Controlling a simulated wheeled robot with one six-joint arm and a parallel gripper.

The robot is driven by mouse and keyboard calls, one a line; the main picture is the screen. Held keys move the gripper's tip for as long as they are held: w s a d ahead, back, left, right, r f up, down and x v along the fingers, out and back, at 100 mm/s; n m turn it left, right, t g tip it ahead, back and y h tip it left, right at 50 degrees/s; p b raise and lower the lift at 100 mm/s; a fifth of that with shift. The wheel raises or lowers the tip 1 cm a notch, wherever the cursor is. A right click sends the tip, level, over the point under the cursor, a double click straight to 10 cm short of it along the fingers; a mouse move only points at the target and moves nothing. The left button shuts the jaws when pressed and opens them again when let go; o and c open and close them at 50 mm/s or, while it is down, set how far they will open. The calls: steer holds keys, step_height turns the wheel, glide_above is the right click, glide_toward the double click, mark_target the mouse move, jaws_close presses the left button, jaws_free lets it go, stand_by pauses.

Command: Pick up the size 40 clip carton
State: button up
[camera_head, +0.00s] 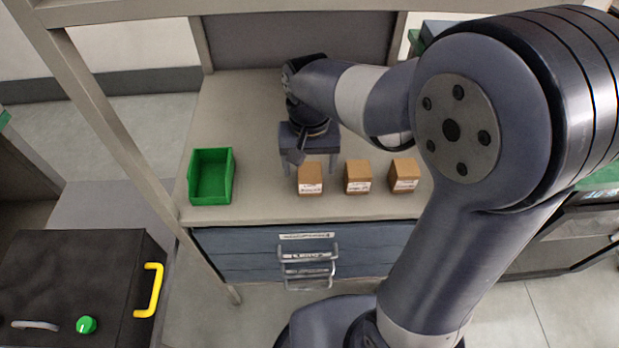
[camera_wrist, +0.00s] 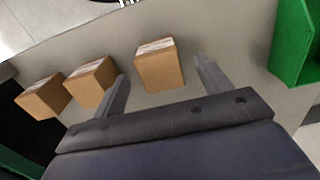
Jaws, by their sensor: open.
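Three small brown cartons with white labels stand in a row near the front edge of the bench. In the head view they are the left carton (camera_head: 310,179), the middle carton (camera_head: 357,178) and the right carton (camera_head: 404,176). The label print is too small to read, so I cannot tell which is size 40. My gripper (camera_head: 310,170) is open and empty above and just behind the left carton. In the wrist view that carton (camera_wrist: 159,66) lies between the directions of my two fingers (camera_wrist: 161,82), with the other two cartons (camera_wrist: 91,82) (camera_wrist: 42,97) to its left.
A green open bin (camera_head: 211,177) stands at the bench's left; it also shows in the wrist view (camera_wrist: 293,45). Blue drawers (camera_head: 305,255) with handles are below the bench top (camera_head: 235,115). A bench post rises at left. The bench between bin and cartons is clear.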

steer(key=f, duration=0.4)
steer(key=f+b, duration=0.1)
steer(key=f, duration=0.1)
steer(key=shift+w, duration=0.3)
steer(key=shift+r, duration=0.1)
steer(key=shift+c, duration=0.5)
steer(key=c, duration=1)
